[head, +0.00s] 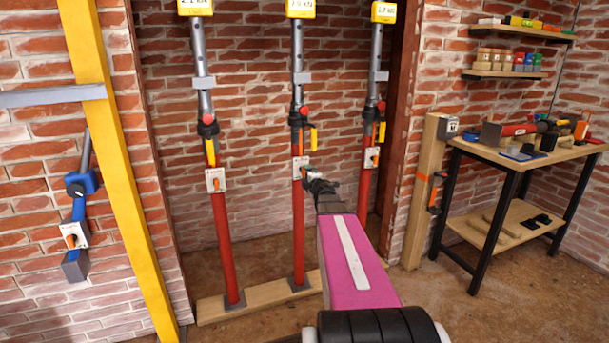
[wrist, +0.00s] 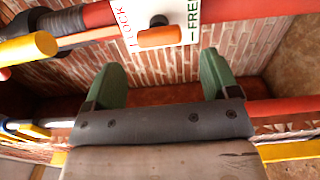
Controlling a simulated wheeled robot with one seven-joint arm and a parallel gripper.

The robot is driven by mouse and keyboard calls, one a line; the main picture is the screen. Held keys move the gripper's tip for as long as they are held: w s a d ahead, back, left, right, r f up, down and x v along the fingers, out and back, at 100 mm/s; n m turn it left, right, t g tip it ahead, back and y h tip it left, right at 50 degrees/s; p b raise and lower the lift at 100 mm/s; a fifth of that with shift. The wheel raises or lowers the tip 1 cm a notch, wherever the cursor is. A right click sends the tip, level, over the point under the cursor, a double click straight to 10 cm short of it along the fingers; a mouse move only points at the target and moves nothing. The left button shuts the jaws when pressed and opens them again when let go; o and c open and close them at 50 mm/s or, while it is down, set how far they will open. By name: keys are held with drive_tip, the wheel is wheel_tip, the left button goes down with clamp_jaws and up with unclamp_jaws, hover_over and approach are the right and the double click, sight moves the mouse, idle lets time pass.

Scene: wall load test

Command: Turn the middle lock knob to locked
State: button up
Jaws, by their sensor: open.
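The middle red prop (head: 299,235) stands upright between two similar props. Its white lock plate (head: 297,161) is partly hidden by my gripper (head: 308,178) in the head view. In the wrist view the plate (wrist: 191,12) carries red LOCK lettering on the left and green FREE lettering on the right. The orange knob (wrist: 160,37) lies lengthwise across the picture, its right end close to the green mark by FREE. In the wrist view my gripper (wrist: 160,72) is open, its green fingers apart with nothing between them. The knob is beyond the fingertips and appears apart from them.
The left prop (head: 222,240) and right prop (head: 363,200) carry similar plates with orange knobs. A yellow handle (head: 313,137) sticks out above the middle plate. A yellow post (head: 118,150) stands at left; a workbench (head: 520,157) with tools is at right.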

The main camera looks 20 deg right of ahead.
drive_tip(key=s, duration=0.4)
drive_tip(key=shift+s+d, duration=0.1)
drive_tip(key=shift+s, duration=0.15)
drive_tip(key=shift+f, duration=0.15)
